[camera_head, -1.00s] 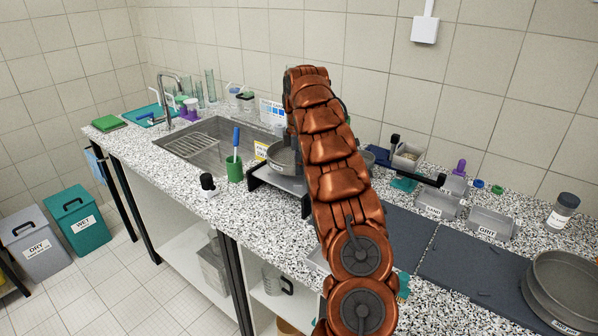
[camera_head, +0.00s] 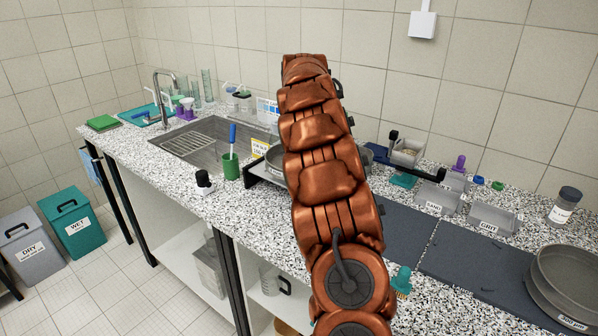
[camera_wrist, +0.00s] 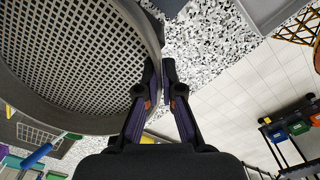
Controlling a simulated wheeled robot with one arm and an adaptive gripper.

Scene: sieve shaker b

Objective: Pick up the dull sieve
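A grey round sieve (camera_wrist: 75,65) with a coarse mesh fills the left of the wrist view. My gripper (camera_wrist: 160,72) is at its right rim, with one finger on each side of the wall and the tips closed on it. In the head view, part of a grey sieve (camera_head: 274,157) shows above the dark stand (camera_head: 262,172), left of my arm. My arm hides my gripper there, and I cannot tell whether the sieve touches the stand. Another grey sieve (camera_head: 568,282), with a label on its side, stands at the right end of the counter.
A green cup (camera_head: 231,168) with a blue-handled brush and a small black-topped item (camera_head: 204,182) stand left of the stand. The sink (camera_head: 190,145) lies beyond. Labelled trays (camera_head: 493,219) and dark mats (camera_head: 475,262) occupy the right counter.

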